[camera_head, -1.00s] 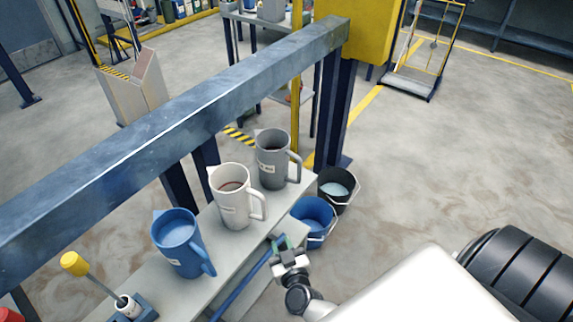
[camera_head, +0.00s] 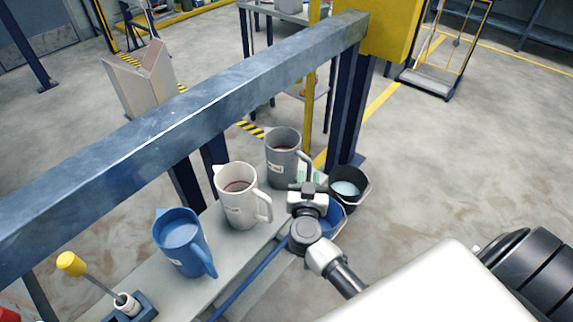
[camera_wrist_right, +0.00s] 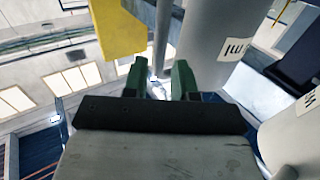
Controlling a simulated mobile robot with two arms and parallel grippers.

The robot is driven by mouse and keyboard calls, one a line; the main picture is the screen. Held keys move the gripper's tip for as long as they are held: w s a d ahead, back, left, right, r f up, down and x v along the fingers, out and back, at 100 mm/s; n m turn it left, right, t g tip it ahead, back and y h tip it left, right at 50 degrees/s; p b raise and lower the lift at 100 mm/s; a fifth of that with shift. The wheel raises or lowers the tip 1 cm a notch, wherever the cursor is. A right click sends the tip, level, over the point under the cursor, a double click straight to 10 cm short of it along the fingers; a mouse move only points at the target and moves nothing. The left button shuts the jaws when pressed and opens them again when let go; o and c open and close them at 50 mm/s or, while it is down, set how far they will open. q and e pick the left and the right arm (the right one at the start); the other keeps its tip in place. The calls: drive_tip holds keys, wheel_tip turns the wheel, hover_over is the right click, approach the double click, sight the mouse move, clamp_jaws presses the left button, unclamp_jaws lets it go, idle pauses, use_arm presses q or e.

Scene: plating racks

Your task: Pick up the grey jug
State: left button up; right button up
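The grey jug (camera_head: 283,165) stands upright at the far end of the shelf, its handle on the right side. In the right wrist view the jug's body (camera_wrist_right: 208,38) is upper right, with its grey handle (camera_wrist_right: 162,38) to the left. My right gripper (camera_head: 310,177) is beside the handle in the head view, mostly hidden by its own wrist. In the right wrist view its green fingers (camera_wrist_right: 159,78) are apart, with the handle showing between them; I cannot tell how deep it sits. My left gripper is not in view.
A white jug (camera_head: 237,203) and a blue jug (camera_head: 180,245) stand nearer on the shelf (camera_head: 215,235). A thick blue beam (camera_head: 190,115) crosses above and behind the jugs. A black bucket (camera_head: 350,192) and a blue bucket (camera_head: 336,218) are on the right.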

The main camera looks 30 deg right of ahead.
sight(309, 171)
drive_tip(key=x, duration=0.5)
drive_tip(key=shift+w+d+f+b, duration=0.15)
drive_tip(key=shift+w+d+b, duration=0.1)
drive_tip(key=shift+b, duration=0.1)
drive_tip(key=shift+c, duration=0.4)
clamp_jaws()
